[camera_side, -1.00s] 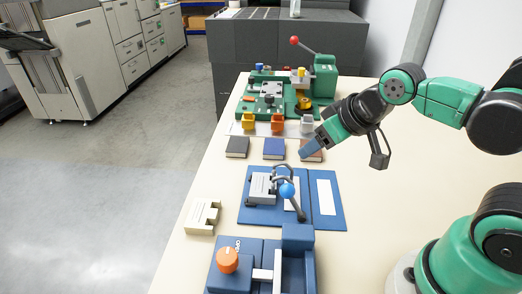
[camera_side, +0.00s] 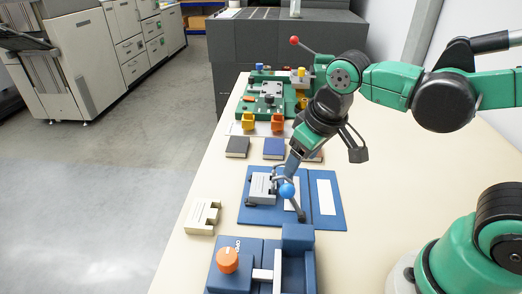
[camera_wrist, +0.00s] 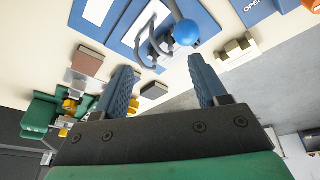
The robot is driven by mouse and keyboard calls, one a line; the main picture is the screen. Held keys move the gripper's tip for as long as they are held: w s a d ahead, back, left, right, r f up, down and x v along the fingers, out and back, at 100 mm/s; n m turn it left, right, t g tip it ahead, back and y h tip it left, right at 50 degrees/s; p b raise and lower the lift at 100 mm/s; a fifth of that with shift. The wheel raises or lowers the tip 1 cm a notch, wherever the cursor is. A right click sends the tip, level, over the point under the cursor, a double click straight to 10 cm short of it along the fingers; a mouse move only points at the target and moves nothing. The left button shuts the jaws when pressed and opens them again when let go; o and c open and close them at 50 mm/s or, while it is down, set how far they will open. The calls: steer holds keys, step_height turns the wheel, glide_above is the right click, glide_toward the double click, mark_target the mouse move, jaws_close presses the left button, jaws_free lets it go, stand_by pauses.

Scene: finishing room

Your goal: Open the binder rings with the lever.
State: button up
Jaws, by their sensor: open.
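The blue binder (camera_side: 258,216) lies open and flat on the table. Its curved metal rings (camera_side: 281,170) stand up over the spine; I cannot tell whether they are parted. The lever, with a blue ball knob (camera_side: 287,190) on a grey rod, leans up from the binder's front part. In the wrist view the knob (camera_wrist: 187,33) shows beyond and between my fingers, near the right one. My gripper (camera_wrist: 162,66) is open and empty, with blue ridged fingers. In the side view my gripper (camera_side: 291,168) is above the binder's far edge, behind the knob, and hides part of the rings.
A cream notched block (camera_side: 203,217) lies left of the binder. A blue device with an orange knob (camera_side: 228,260) stands in front. Several small books (camera_side: 237,147) and a green fixture (camera_side: 262,100) with a red-knobbed lever are behind. The table at right is clear.

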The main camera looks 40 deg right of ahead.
mark_target(287, 186)
steer(key=a+f+g+h, duration=0.1)
steer(key=a+f+n+g, duration=0.1)
steer(key=a+g, duration=0.1)
steer(key=shift+w+a+f+h, duration=0.1)
steer(key=shift+a+f+h, duration=0.1)
steer(key=shift+f+h, duration=0.2)
steer(key=shift+x, duration=2.7)
jaws_close()
